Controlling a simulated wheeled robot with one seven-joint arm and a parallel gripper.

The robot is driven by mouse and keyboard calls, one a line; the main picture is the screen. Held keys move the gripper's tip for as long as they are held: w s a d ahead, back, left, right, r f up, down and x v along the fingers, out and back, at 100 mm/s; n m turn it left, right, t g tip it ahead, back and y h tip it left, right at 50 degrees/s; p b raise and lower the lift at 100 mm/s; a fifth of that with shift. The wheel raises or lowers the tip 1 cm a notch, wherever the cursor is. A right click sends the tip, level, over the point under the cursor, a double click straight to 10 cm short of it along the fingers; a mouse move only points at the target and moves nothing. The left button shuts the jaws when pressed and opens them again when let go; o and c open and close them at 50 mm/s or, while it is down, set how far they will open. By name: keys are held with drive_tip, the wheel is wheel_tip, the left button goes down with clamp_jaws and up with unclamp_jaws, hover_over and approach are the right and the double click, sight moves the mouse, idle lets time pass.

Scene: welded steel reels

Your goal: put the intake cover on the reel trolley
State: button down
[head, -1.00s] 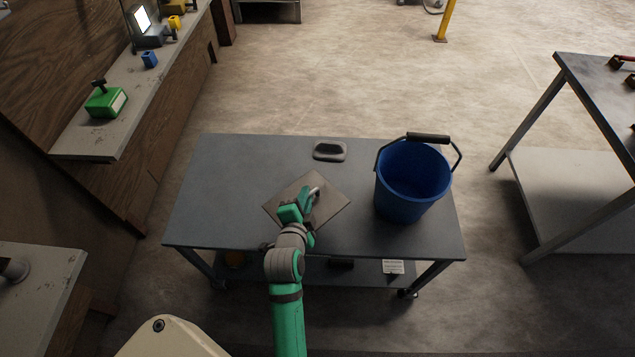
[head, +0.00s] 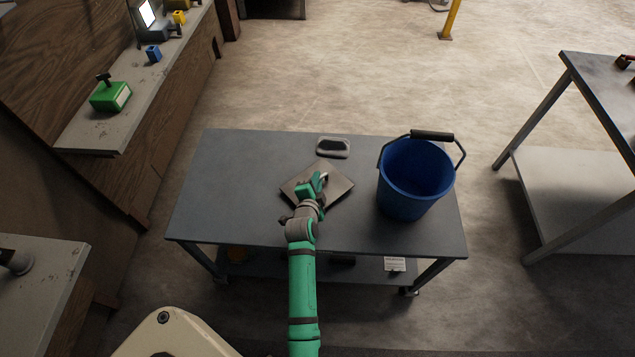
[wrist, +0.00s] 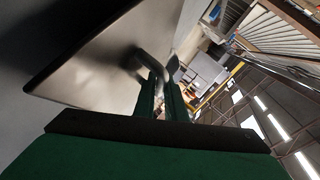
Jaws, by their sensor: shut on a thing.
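The intake cover, a square grey metal plate (head: 340,187) with a bent bar handle, is over the middle of the grey trolley top (head: 225,185). My gripper (head: 320,182) is shut on the cover's handle, which also shows between the fingers in the wrist view (wrist: 153,68). In the wrist view the plate (wrist: 90,72) fills the upper left, with a dull grey surface beyond its edge. I cannot tell whether the plate touches the trolley top. My fingers and wrist hide part of the plate and handle.
A blue bucket (head: 405,190) with a dark handle grip stands on the trolley right of the cover. A small dark-topped grey object (head: 333,148) lies just behind the cover. The trolley's left side is clear. A shelved bench (head: 600,85) stands at the right.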

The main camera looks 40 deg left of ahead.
drive_tip(key=shift+f, duration=0.55)
drive_tip(key=c, duration=1.8)
unclamp_jaws()
drive_tip(key=shift+f, duration=0.2)
drive_tip(key=shift+d, duration=0.1)
drive_tip(key=v, duration=1.2)
drive_tip(key=shift+r, duration=0.2)
